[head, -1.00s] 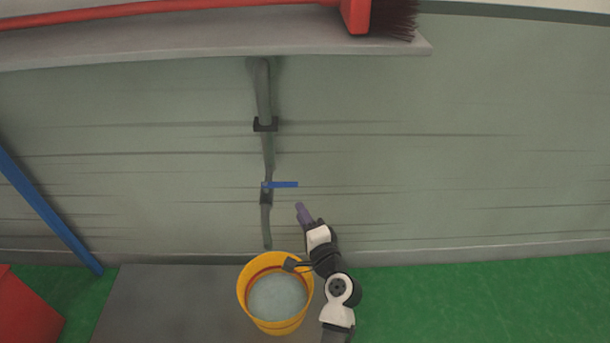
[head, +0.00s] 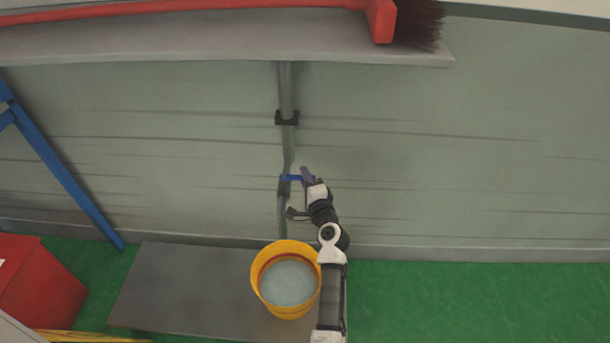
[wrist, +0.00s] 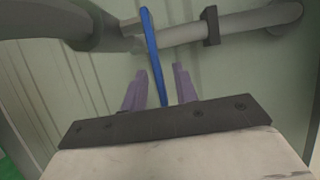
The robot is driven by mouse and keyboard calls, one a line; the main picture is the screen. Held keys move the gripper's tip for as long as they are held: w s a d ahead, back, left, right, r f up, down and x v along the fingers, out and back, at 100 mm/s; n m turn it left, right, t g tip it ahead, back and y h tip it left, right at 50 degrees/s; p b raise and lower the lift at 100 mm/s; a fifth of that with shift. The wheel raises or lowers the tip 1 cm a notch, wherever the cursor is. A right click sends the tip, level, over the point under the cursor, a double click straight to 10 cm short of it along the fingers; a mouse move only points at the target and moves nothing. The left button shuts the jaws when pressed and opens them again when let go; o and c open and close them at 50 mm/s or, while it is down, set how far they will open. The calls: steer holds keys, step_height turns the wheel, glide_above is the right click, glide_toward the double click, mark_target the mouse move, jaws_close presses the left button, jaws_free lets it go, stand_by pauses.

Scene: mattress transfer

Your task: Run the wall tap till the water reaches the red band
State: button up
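The wall tap is a grey pipe (head: 286,90) running down the wall, with a blue lever (head: 291,178) pointing sideways to the right. The lever also shows in the wrist view (wrist: 151,45). My gripper (head: 306,174) is at the lever's free end. In the wrist view its purple fingers (wrist: 160,75) are apart, with the lever between them and visible gaps. A yellow bucket (head: 257,285) stands below the spout. Pale water (head: 290,284) lies inside it, with part of the red band (head: 268,264) visible above the surface. I see no clear stream.
The bucket stands on a grey slab (head: 190,285) on green floor. A shelf (head: 200,45) with a red broom (head: 381,20) is above. A blue post (head: 65,180) and red box (head: 38,285) are at left. Floor at right is clear.

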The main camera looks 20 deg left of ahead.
steer(key=shift+w+a, duration=0.2)
jaws_close()
